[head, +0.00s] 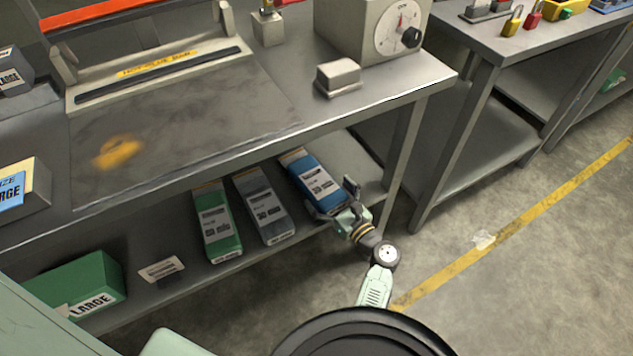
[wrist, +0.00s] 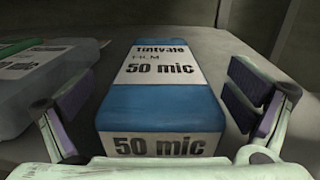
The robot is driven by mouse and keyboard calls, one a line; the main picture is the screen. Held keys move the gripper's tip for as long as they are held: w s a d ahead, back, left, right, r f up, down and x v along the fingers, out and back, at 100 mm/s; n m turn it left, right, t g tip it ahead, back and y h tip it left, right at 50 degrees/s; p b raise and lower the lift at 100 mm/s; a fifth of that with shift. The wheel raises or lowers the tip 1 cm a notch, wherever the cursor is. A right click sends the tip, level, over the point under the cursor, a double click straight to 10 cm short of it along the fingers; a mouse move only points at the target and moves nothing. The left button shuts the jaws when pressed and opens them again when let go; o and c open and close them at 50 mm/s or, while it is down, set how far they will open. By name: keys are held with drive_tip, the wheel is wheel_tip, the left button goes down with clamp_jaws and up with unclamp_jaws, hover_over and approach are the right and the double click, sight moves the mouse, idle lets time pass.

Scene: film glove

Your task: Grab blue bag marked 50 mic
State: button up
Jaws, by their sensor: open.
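The blue bag (head: 314,178) lies on the lower shelf, rightmost of three film bags. In the wrist view the blue bag (wrist: 165,87) has a white label reading "Tintvale FILM 50 mic", and its near end also reads "50 mic". My gripper (head: 338,200) is at the near end of the blue bag. In the wrist view my gripper's (wrist: 160,110) fingers are spread, one on each side of the bag, with a gap on both sides. The right gap looks a little narrower at the near end. Nothing is held.
A grey bag (head: 263,207) lies just left of the blue one, and a green bag (head: 217,222) lies left of that. The workbench top (head: 280,115) overhangs the lower shelf. A table leg (head: 402,150) stands to the right. A green box (head: 80,284) sits far left.

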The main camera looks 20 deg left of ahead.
drive_tip(key=shift+w+a, duration=0.25)
drive_tip(key=shift+a, duration=0.1)
drive_tip(key=shift+c, duration=0.2)
drive_tip(key=c, duration=1.2)
drive_tip(key=shift+c, duration=0.2)
